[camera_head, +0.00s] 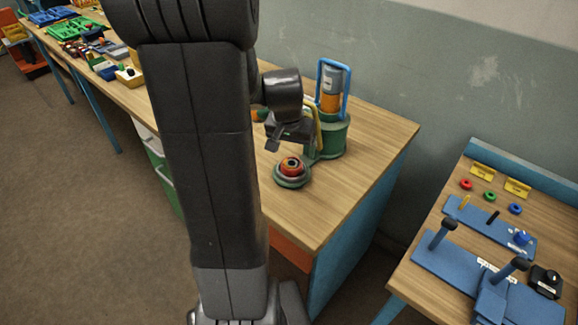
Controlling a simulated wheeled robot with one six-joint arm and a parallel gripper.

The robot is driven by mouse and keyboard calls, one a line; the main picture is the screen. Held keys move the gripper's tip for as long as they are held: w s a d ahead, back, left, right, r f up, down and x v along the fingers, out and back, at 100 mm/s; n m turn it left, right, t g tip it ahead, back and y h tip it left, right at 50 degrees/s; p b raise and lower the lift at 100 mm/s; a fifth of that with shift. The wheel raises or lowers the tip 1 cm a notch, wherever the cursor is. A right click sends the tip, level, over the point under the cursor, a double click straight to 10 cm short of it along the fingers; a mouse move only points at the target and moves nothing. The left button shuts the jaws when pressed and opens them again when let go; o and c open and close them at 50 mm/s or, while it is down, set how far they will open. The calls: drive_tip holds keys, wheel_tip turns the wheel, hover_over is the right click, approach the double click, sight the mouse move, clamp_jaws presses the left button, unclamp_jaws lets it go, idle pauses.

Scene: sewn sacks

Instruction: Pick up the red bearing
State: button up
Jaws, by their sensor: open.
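A red-orange ring-shaped part with a dark centre, which looks like the red bearing (291,164), sits in a round green holder (292,181) on the wooden bench. My gripper (287,147) is above and just behind it in the picture, apart from it, with its jaws open. I see nothing held between them. My arm hides part of the bench to the left. A smaller red ring (466,184) lies on the right-hand table; I cannot tell if it is also a bearing.
A green press-like device (331,138) with a blue frame stands close beside my gripper. The bench's front right is clear. The right table (424,247) holds green and blue rings, yellow labels and blue fixtures. Coloured bins and parts (75,28) crowd the far left.

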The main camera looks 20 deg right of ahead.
sight(291, 163)
drive_tip(key=shift+w+a+f, duration=0.1)
drive_tip(key=shift+w+f, duration=0.1)
drive_tip(key=shift+f, duration=0.5)
drive_tip(key=shift+a+p+x, duration=0.2)
drive_tip(key=shift+x, duration=1.1)
drive_tip(key=shift+a+p+x, duration=0.2)
drive_tip(key=shift+a+x, duration=0.05)
drive_tip(key=shift+x, duration=1)
drive_tip(key=shift+d+f, duration=0.1)
drive_tip(key=shift+d, duration=0.05)
drive_tip(key=c, duration=1.4)
